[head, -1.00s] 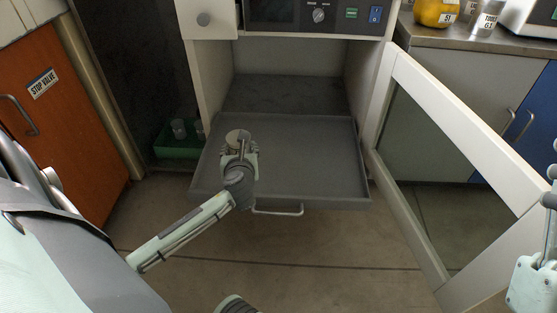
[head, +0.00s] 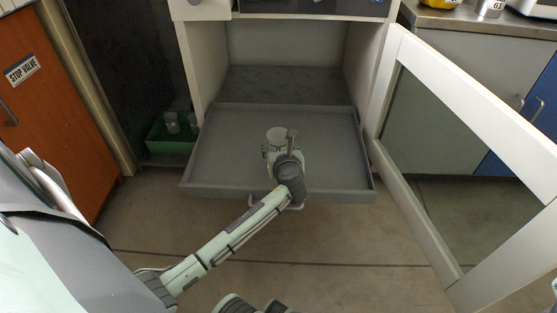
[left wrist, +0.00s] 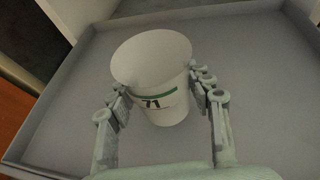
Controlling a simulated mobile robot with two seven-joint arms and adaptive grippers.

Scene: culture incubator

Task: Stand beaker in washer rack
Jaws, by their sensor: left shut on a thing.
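A white beaker (left wrist: 152,72) with a green band and dark print fills the middle of the left wrist view. It also shows in the head view (head: 276,133), above the grey pull-out tray (head: 215,183). My left gripper (head: 275,149) is shut on it, with fingers on both sides of the beaker in the left wrist view (left wrist: 160,95). The beaker's mouth faces the wrist camera; I cannot tell whether its base touches the tray. A green rack-like bin (head: 168,148) stands on the floor left of the cabinet, with small grey cups in it. My right gripper is out of view.
The tray extends from the open cabinet and is otherwise bare. A glazed white door (head: 470,130) hangs open on the right. An orange cabinet (head: 38,105) stands at the left. The floor in front of the tray is clear.

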